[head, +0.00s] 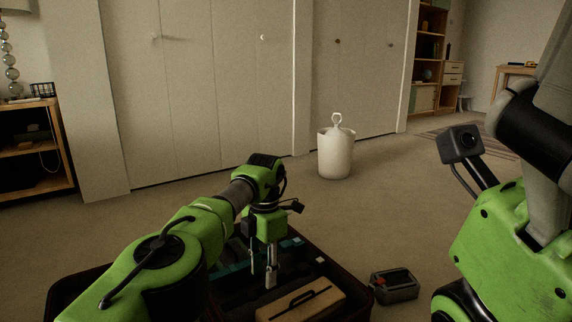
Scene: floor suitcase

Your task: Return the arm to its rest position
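My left arm comes in from the lower left and bends downward over an open dark suitcase (356,297) on the floor. My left gripper (262,276) points down above the suitcase's inside, with its fingers apart and nothing visible between them. A tan box with a dark handle (318,304) lies inside, just right of and in front of the gripper. Dark and teal items (232,268) lie behind and beside it, partly hidden by the arm. My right arm fills the right edge; its gripper is not visible.
A small grey container (396,290) with a red item stands on the floor right of the suitcase. A white lidded bin (335,155) stands near the closet doors (210,80). A wooden shelf (35,150) is at left. The carpet between is clear.

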